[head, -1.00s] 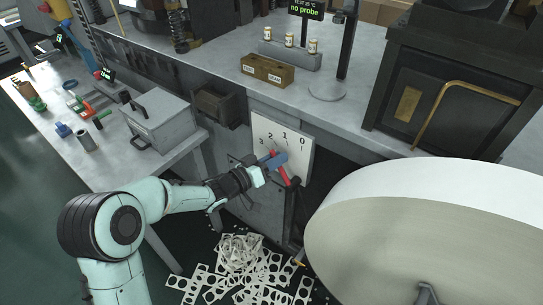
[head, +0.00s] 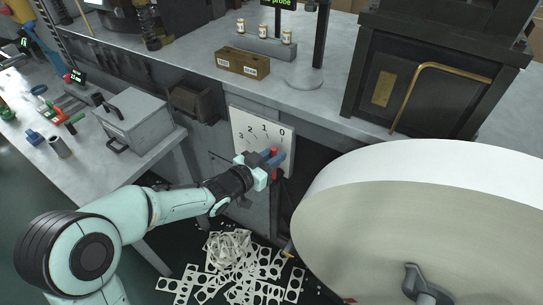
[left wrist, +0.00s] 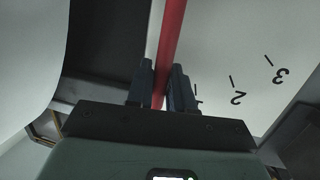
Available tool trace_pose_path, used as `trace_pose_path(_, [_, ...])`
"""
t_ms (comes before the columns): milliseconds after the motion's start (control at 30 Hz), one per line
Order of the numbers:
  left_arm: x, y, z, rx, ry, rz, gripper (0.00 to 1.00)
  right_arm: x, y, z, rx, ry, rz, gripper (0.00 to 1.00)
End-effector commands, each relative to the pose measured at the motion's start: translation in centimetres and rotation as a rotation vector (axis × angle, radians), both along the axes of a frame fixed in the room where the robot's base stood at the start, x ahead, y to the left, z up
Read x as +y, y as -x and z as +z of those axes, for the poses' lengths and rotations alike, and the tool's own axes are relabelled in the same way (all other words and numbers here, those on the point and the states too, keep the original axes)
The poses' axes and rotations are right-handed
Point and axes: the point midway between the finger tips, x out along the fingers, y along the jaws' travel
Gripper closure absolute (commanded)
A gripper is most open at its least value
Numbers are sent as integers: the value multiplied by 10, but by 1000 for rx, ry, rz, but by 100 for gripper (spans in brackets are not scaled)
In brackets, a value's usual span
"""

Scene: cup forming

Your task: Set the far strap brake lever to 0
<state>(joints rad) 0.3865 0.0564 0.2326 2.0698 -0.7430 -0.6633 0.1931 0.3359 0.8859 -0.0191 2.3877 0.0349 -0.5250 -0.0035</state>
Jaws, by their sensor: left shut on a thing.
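The red brake lever (head: 275,151) stands in front of a white scale plate (head: 246,147) marked 3, 2, 1, 0 from left to right. My left gripper (head: 271,159) is shut on the lever below its top end. In the left wrist view the red lever (left wrist: 172,35) runs between the two dark fingers (left wrist: 160,88). The lever's top shows below the 1 and 0 marks, near the 0 side; the exact mark it lines up with cannot be told. The lever's lower end is mostly hidden. My right gripper is not in view.
A large pale strip roll (head: 400,215) fills the right, close to the lever. A grey box (head: 135,122) sits on the left bench. Punched scrap strips (head: 235,265) lie on the floor below. A dark cabinet (head: 420,85) stands on the bench behind.

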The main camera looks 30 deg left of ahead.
Motion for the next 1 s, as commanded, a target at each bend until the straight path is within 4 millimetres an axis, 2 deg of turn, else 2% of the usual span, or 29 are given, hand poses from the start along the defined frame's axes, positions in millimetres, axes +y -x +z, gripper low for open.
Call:
trace_pose_path(367, [-2, 1, -1, 2, -14, -7, 100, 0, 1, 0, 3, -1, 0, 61])
trace_pose_path(400, [-3, 1, -1, 2, -14, -7, 69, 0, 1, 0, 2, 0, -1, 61])
trace_pose_path(433, [-3, 1, -1, 2, -14, -7, 59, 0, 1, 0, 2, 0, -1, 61])
trace_pose_path(767, [-1, 2, 0, 1, -10, -4, 59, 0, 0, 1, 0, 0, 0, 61])
trace_pose_path(867, [2, 10, 2, 2, -11, -3, 59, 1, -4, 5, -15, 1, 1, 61])
trace_pose_path(1000, [8, 34, 8, 2, -12, -2, 59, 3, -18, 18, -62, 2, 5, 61])
